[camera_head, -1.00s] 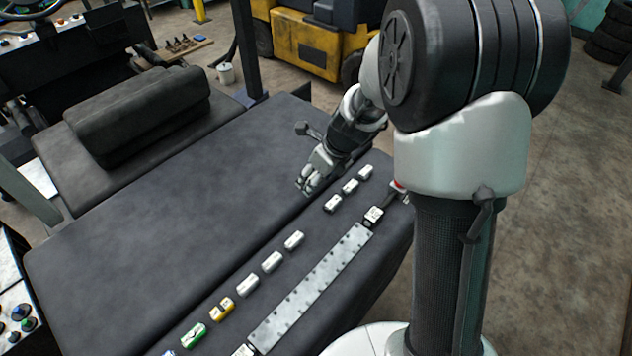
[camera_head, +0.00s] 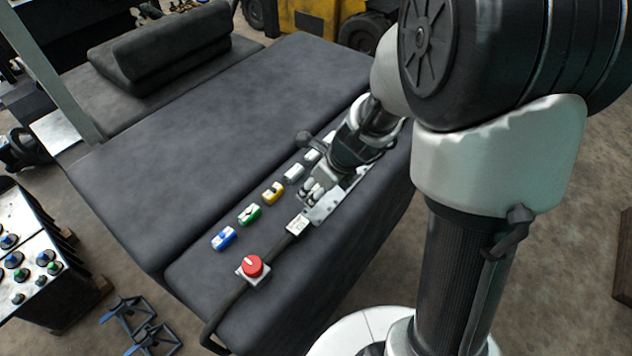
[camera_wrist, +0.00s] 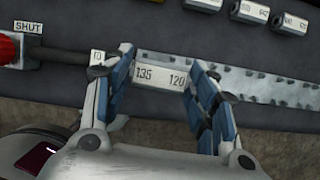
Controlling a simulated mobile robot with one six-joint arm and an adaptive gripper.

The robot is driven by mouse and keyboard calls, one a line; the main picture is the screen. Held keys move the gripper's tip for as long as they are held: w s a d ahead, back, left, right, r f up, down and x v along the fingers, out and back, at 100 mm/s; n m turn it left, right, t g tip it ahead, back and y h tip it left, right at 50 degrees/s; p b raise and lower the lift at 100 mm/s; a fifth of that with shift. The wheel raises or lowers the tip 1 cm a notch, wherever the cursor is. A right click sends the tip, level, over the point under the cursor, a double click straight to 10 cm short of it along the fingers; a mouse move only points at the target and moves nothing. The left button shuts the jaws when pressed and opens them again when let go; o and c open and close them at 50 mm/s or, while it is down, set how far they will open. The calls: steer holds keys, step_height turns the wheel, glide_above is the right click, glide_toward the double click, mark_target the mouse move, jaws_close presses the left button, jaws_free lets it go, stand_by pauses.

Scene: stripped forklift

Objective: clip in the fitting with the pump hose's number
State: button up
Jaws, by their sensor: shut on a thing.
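My gripper (camera_wrist: 160,66) is shut on a white fitting (camera_wrist: 162,77) marked 135 and 120, held between its blue finger pads. The fitting is at the hose end of a metal rail with holes (camera_wrist: 262,84); I cannot tell whether it is seated. A dark hose (camera_wrist: 66,53) runs from the left to a white number tag (camera_wrist: 97,58) beside my left finger, which partly hides the number. In the head view my gripper (camera_head: 310,196) is over the near end of the rail, close to the tag (camera_head: 297,224).
Blue (camera_head: 223,238), green (camera_head: 249,214) and yellow (camera_head: 273,193) fittings stand in a row with grey-white ones (camera_head: 294,172). The wide dark cushion (camera_head: 225,130) is clear.

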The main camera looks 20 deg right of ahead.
steer(key=shift+w+d+f+b, duration=0.15)
steer(key=shift+d+f+b, duration=0.05)
steer(key=shift+f+b, duration=0.8)
step_height(320, 180, down, 3)
steer(key=b, duration=0.3)
steer(key=shift+f+b, duration=0.65)
steer(key=shift+f, duration=0.45)
stand_by(0.6)
steer(key=shift+a+r, duration=0.1)
steer(key=shift+r+p, duration=0.65)
steer(key=shift+p, duration=0.15)
steer(key=shift+s+r+p, duration=0.2)
steer(key=shift+r+p, duration=0.2)
steer(key=shift+r, duration=0.05)
steer(key=shift+w+r+p, duration=0.15)
steer(key=shift+r+p, duration=1.35)
steer(key=shift+f, duration=0.1)
